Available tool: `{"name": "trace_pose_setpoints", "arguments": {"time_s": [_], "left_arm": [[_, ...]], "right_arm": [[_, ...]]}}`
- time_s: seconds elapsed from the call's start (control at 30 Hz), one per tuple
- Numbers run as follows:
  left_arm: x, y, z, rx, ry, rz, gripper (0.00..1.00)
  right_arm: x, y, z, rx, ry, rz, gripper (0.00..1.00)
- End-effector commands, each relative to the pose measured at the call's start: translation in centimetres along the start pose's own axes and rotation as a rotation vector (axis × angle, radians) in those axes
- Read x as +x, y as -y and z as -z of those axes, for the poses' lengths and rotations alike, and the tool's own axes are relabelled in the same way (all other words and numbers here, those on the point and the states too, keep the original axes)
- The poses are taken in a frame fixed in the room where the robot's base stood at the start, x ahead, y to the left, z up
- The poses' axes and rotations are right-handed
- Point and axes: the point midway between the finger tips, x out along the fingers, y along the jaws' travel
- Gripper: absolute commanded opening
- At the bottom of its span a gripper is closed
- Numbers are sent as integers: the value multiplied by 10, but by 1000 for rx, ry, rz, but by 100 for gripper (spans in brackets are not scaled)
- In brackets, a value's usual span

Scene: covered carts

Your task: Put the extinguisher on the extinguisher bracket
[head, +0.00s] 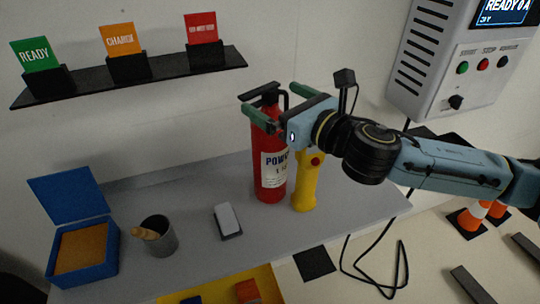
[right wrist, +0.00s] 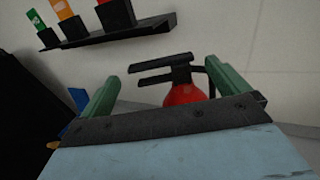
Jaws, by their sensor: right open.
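The red extinguisher (head: 270,172) stands upright on the grey bench (head: 188,192), with a black handle on top and a white label. In the right wrist view its red top and black levers (right wrist: 185,88) show between the fingers. My right gripper (head: 275,103) is open, with green fingers on either side of the extinguisher's upper part; I cannot tell whether they touch it. No extinguisher bracket can be made out. My left gripper is not in view.
A yellow device (head: 306,181) with a red button stands right beside the extinguisher. A blue box (head: 84,262), a grey cup (head: 160,238) and a small grey block (head: 228,220) are on the bench. A black shelf (head: 130,82) holds coloured cards. A control box (head: 445,60) hangs at upper right.

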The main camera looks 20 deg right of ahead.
Motion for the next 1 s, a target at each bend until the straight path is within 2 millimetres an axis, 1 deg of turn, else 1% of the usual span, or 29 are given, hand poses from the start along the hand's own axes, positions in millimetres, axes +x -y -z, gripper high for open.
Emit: {"name": "trace_pose_setpoints", "arguments": {"time_s": [0.03,0.13,0.3,0.43,0.53,0.73,0.77,1.0], "left_arm": [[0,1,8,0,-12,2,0],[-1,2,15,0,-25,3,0],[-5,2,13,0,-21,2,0],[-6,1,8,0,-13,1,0],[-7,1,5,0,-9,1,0],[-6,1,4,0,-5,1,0],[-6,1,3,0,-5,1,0],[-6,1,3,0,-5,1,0]], "right_arm": [[2,0,0,1,0,-1,100],[9,0,1,1,0,0,100],[34,-1,4,1,0,-1,100],[49,-1,4,2,1,0,100],[54,0,5,1,-1,1,100],[54,0,5,1,-1,1,100],[54,0,5,1,-1,1,99],[54,0,5,1,-1,1,67]]}}
